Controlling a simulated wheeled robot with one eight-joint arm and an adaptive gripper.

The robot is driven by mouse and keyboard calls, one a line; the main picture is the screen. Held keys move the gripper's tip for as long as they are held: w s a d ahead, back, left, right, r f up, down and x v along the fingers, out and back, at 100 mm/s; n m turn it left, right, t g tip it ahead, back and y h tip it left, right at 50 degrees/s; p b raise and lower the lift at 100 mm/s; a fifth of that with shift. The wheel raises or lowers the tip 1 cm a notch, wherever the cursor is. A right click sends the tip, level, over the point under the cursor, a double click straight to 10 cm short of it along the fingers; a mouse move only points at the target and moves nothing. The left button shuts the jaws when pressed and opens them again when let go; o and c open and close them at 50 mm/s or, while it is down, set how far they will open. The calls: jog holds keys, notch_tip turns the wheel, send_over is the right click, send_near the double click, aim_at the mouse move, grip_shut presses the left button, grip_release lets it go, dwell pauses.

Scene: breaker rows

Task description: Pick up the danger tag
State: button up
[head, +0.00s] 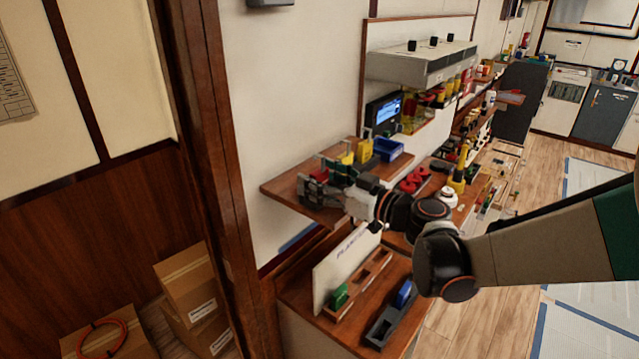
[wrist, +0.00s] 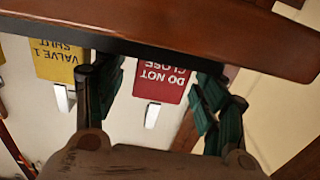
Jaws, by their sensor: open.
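A red tag (wrist: 162,82) reading "DO NOT CLOSE", which looks like the danger tag, shows upside down in the wrist view. Its one edge is hidden behind a wooden board (wrist: 200,32). My gripper (wrist: 160,78) is open, with one dark green finger to each side of the tag. I see gaps between the fingers and the tag; how far it is in depth I cannot tell.
A yellow tag (wrist: 57,60) reading "VALVE 1 SHUT" hangs left of the red one. White clips (wrist: 152,115) show by both tags. Yellow items (head: 364,151) and a blue bin (head: 389,148) stand on the shelf. Below is a bench with a white board (head: 345,262).

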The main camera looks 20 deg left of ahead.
jog(key=c, duration=1.2)
jog(key=shift+o, duration=0.2)
jog(key=shift+r, duration=0.1)
